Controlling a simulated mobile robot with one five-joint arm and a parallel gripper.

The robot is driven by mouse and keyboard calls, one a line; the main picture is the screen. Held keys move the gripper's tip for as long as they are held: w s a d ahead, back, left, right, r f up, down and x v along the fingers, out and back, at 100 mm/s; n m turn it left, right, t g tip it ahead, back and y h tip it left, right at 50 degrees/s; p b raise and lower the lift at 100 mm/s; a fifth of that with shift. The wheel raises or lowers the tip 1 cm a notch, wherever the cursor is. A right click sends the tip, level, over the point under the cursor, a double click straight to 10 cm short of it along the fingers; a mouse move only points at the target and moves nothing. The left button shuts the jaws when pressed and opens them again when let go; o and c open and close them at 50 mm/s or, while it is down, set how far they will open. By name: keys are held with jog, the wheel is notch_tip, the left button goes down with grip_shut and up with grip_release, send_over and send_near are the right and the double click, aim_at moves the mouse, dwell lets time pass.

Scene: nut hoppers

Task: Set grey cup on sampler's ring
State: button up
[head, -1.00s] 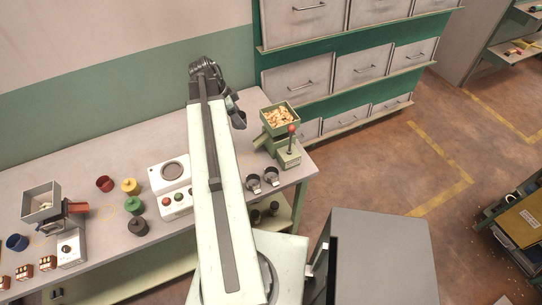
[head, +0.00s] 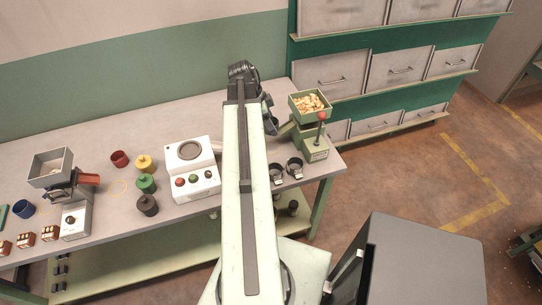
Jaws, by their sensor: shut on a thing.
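My gripper (head: 268,106) is at the far end of my arm, over the back of the bench, left of the green nut hopper. It is largely hidden behind my arm. It is shut on a dark grey cup (head: 271,126), which shows only in part beside the arm. I cannot tell whether the cup touches the bench. A white box (head: 193,170) with a round grey ring (head: 190,150) on top and coloured buttons in front stands left of my arm; it looks like the sampler. Nothing sits on its ring.
Red, yellow, green and dark pots (head: 147,184) stand left of the white box. A grey hopper machine (head: 51,168) is at the far left. The back of the bench is clear.

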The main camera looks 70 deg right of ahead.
aim_at(275, 147)
notch_tip(275, 147, down, 10)
jog(key=b, duration=1)
jog(key=shift+f, duration=0.15)
jog(key=shift+r, duration=0.25)
jog(key=shift+f, duration=0.25)
jog(key=o, duration=1.3)
jog(key=shift+r, duration=0.1)
jog(key=p+v, duration=1.1)
jog(key=v, duration=0.1)
jog(key=shift+s+r+p, duration=0.1)
jog(key=shift+r+p, duration=0.15)
jog(key=shift+p, duration=0.1)
